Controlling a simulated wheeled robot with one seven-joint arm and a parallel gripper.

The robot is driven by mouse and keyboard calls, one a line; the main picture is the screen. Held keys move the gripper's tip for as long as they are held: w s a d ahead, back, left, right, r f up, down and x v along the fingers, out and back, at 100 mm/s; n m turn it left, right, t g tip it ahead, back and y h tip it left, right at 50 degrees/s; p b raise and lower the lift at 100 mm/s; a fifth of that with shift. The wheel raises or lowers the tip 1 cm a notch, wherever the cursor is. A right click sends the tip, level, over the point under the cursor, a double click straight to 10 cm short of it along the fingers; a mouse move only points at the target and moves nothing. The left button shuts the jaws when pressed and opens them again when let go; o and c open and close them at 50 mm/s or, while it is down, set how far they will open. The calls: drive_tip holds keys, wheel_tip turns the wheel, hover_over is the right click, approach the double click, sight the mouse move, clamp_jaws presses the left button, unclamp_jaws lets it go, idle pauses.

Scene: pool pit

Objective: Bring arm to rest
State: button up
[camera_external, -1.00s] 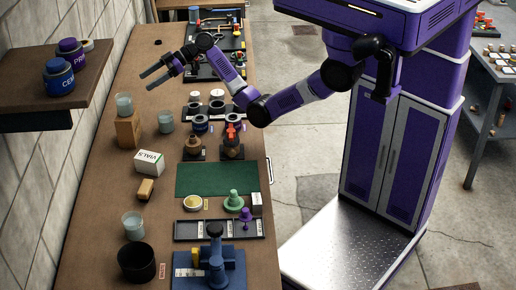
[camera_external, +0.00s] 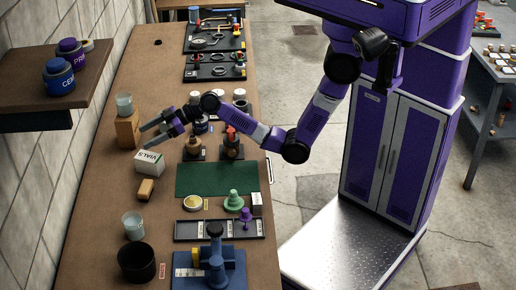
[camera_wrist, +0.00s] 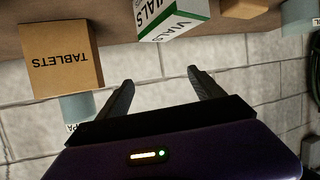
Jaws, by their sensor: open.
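My gripper (camera_external: 147,134) is open and empty over the long brown bench (camera_external: 98,210), near the white vials box (camera_external: 149,162) and the wooden tablets box (camera_external: 128,130). My arm reaches left across the bench from the purple column, bent at the elbow. In the wrist view my two dark fingers (camera_wrist: 160,84) are spread apart with nothing between them. Beyond them are the tablets box (camera_wrist: 62,54) and the green and white vials box (camera_wrist: 172,16), with the block wall behind.
A shelf (camera_external: 40,104) with purple and blue jars juts out at left. A glass (camera_external: 133,226) and a black cup (camera_external: 137,262) stand at the near bench end. A green mat (camera_external: 217,180) and a blue fixture (camera_external: 215,262) lie to the right. Tool trays (camera_external: 214,67) are at the back.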

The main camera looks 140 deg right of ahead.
drive_tip(key=a+f+t, duration=0.1)
drive_tip(key=a, duration=1.1)
drive_tip(key=s+a+f+n+t, duration=0.1)
drive_tip(key=a, duration=1.2)
drive_tip(key=a+t+y+p, duration=0.1)
drive_tip(key=a, duration=1.2)
drive_tip(key=shift+s+f+n+t, duration=0.3)
drive_tip(key=shift+s+f, duration=0.05)
drive_tip(key=shift+f, duration=0.05)
drive_tip(key=s+a+n+t+y+b, duration=0.1)
drive_tip(key=s+a+n+y+b, duration=0.15)
drive_tip(key=s+a, duration=1)
drive_tip(key=s+f+n+g+y+b, duration=0.1)
drive_tip(key=s+f+y+b, duration=0.1)
drive_tip(key=s, duration=0.9)
drive_tip(key=shift+s+d+f+g+y, duration=0.15)
drive_tip(key=shift+d+f+g+y, duration=0.2)
drive_tip(key=shift+f+y, duration=0.45)
drive_tip(key=shift+a+f, duration=0.1)
drive_tip(key=shift+f, duration=0.05)
